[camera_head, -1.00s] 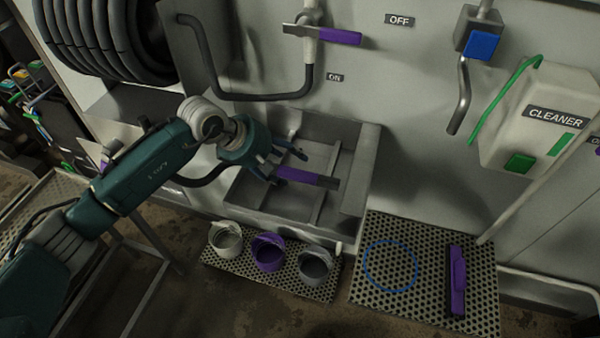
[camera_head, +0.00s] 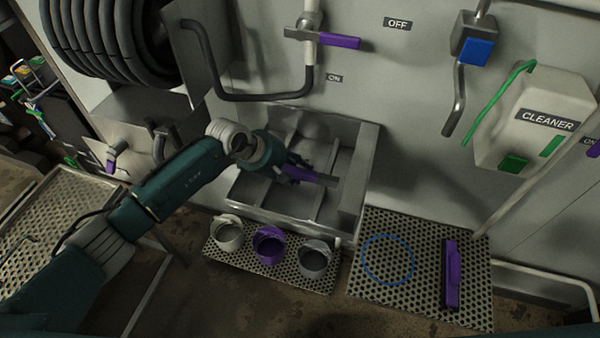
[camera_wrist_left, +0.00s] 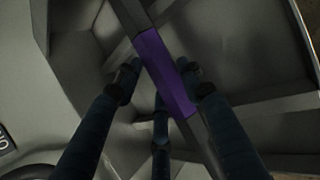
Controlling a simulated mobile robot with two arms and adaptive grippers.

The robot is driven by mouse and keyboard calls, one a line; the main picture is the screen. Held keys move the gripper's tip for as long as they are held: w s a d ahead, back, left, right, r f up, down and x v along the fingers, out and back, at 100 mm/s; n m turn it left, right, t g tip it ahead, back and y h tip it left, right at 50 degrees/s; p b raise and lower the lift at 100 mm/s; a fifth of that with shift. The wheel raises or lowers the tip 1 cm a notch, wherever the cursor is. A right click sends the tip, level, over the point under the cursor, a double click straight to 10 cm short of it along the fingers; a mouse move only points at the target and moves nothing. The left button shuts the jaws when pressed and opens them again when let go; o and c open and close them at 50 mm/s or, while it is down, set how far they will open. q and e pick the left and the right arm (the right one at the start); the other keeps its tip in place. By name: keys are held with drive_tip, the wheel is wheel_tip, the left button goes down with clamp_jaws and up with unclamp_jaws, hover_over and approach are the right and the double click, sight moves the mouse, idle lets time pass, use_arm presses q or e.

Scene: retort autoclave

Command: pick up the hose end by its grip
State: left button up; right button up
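A dark bar with a purple grip (camera_head: 313,176) lies slanted in the grey basin (camera_head: 372,165); I take it for the hose end, though no hose is seen joining it. Its purple grip (camera_wrist_left: 164,70) crosses the wrist view, with dark lengths above and below. My left gripper (camera_head: 288,172) is at the left end of this grip. In the wrist view my left gripper's fingers (camera_wrist_left: 160,78) stand spread around the grip, one on each side and a third below. The fingertips are very near it; I cannot tell whether they touch. My right gripper is not in view.
Several small pots, including a purple one (camera_head: 268,246), stand on a perforated shelf before the basin. A purple-handled tool (camera_head: 451,274) lies on the perforated mat (camera_head: 420,225) at right. A valve lever (camera_head: 338,41) and bent pipe are above the basin; a hose reel (camera_head: 105,40) is upper left.

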use_arm(q)
clamp_jaws()
drive_tip(key=shift+r, duration=0.1)
